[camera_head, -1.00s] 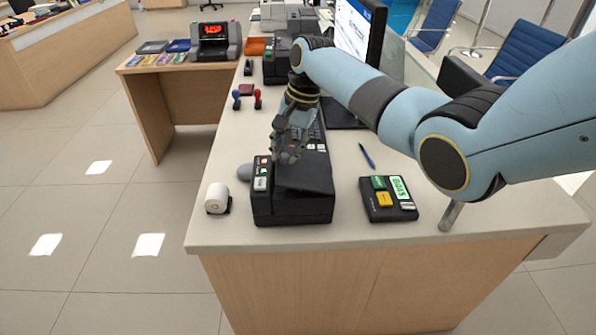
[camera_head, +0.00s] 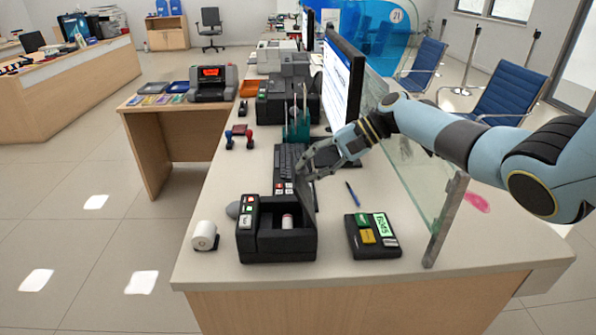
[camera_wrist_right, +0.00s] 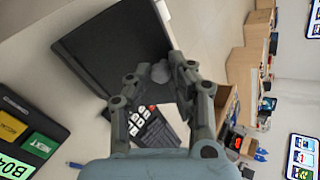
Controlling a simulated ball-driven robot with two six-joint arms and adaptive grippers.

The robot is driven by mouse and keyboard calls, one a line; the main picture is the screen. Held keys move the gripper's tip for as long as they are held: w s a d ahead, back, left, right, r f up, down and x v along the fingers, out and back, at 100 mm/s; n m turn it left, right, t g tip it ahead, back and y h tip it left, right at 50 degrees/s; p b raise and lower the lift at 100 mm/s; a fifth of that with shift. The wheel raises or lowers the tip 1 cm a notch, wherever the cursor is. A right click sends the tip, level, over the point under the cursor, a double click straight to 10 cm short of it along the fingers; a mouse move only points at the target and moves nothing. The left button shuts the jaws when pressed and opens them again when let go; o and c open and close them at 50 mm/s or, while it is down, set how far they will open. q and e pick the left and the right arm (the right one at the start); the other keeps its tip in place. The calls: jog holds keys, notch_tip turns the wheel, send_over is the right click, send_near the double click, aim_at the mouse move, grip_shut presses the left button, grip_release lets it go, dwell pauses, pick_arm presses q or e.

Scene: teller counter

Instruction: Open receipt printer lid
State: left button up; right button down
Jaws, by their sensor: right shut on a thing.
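The black receipt printer (camera_head: 277,246) stands near the front end of the counter, its top open, with a paper roll (camera_head: 287,221) inside. Its dark lid (camera_head: 305,192) stands raised at the back right of the body. My right gripper (camera_head: 305,165) is at the lid's upper edge, coming from the right, and is shut on it. In the right wrist view the dark lid (camera_wrist_right: 115,45) fills the upper left, and my right gripper (camera_wrist_right: 165,76) is at its edge; the exact contact is partly hidden. My left gripper is not in view.
A keypad device (camera_head: 371,236) and a blue pen (camera_head: 352,193) lie to the right. A white roll (camera_head: 204,236) stands left of the printer. The keyboard (camera_head: 287,160), monitor (camera_head: 343,80) and glass panel (camera_head: 415,170) are close to my right arm.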

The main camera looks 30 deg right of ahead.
jog(key=shift+s+d+f, duration=0.25)
jog(key=shift+s+d, duration=0.4)
jog(key=shift+d, duration=0.2)
jog(key=shift+s+d+f, duration=0.25)
jog(key=shift+s+d, duration=0.4)
jog(key=shift+d, duration=0.2)
jog(key=c, duration=1.2)
grip_release()
jog(key=shift+w, duration=0.1)
jog(key=shift+w+d+r, duration=0.1)
jog(key=shift+w+r, duration=0.05)
jog(key=shift+r, duration=0.1)
jog(key=v, duration=1.1)
jog(key=shift+d+r, duration=0.25)
